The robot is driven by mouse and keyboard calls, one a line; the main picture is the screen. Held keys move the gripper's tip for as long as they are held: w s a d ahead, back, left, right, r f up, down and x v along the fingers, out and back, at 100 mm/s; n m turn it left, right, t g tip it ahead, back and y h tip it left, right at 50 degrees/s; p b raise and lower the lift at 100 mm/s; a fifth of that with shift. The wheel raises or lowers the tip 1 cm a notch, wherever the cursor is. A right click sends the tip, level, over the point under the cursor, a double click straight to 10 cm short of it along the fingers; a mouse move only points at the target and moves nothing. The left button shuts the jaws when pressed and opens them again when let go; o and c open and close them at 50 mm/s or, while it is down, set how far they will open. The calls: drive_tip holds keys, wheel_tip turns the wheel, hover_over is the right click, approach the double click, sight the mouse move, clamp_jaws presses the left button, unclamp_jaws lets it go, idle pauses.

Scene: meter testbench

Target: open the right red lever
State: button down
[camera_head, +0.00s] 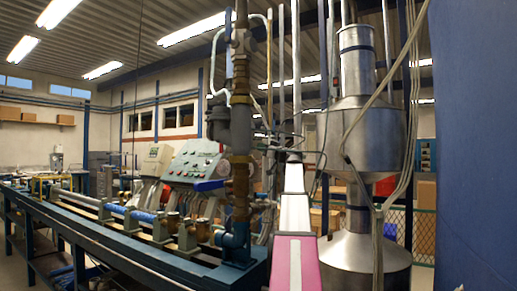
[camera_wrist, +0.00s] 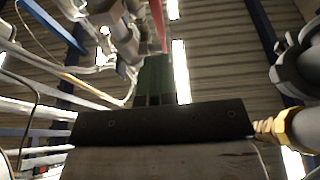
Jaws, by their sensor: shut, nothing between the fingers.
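My gripper (camera_wrist: 155,72) shows in the wrist view as a dark block with narrow greenish fingers pointing up the picture. The fingers are together and hold nothing. A thin red bar (camera_wrist: 158,24) shows just beyond the fingertips, near the top of the wrist view. It may be a red lever; I cannot tell whether the fingers touch it. In the head view I cannot make out a red lever clearly; the pipes of the test bench (camera_head: 150,263) are crowded there. My white and pink arm rises right of the bench's vertical pipe, and its far end is hard to make out.
A brown and grey vertical pipe (camera_head: 240,120) stands at the bench end. A large metal tank (camera_head: 358,140) is right of my arm, with loose cables in front. A control panel (camera_head: 193,162) stands behind the bench. A blue surface (camera_head: 476,150) fills the right edge.

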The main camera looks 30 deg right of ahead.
drive_tip(key=s+d+r+n+g+h, duration=0.35)
drive_tip(key=s+n, duration=0.35)
drive_tip(key=n, duration=1.1)
drive_tip(key=f+x, duration=0.1)
drive_tip(key=x, duration=1.2)
drive_tip(key=shift+w+a+g, duration=0.25)
drive_tip(key=shift+g, duration=0.1)
drive_tip(key=shift+f+y, duration=0.1)
drive_tip(key=shift+y, duration=0.15)
drive_tip(key=shift+x, duration=0.85)
drive_tip(key=shift+f, duration=0.1)
drive_tip(key=shift+a, duration=0.1)
